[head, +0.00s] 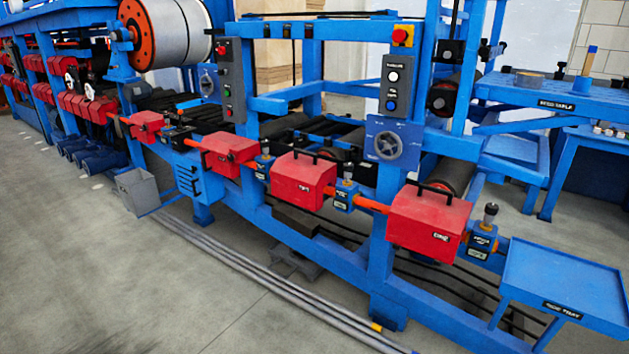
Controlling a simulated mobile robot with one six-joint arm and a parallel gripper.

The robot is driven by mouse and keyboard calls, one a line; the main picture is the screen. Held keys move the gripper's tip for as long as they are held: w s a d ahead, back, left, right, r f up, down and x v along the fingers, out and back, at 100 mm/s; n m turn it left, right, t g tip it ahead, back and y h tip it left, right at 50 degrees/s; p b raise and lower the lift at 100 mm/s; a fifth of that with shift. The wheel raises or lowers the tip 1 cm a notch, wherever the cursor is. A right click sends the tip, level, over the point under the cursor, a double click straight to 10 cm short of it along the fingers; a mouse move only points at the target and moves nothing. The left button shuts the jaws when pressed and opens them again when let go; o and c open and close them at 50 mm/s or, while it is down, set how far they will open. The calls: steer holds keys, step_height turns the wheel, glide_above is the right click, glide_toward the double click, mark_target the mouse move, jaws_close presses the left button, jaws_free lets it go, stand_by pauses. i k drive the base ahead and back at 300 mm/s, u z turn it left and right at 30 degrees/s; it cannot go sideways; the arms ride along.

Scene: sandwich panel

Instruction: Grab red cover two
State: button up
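Further left along the rail are two smaller red covers (228,155) and (147,126). My gripper is not in this view.
Small blue units with knobs (345,190) stand between the covers. A blue side tray (565,285) juts out at right. A grey bin (138,190) hangs at left. Long metal bars (245,265) lie along the floor; the grey floor (90,270) in front is clear.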

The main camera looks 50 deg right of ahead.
mark_target(297, 177)
steer(key=u, duration=1.4)
steer(key=k, duration=0.1)
steer(key=z, duration=2.9)
steer(key=k, duration=0.95)
steer(key=u, duration=0.15)
steer(key=i, duration=0.95)
steer(key=z, duration=0.05)
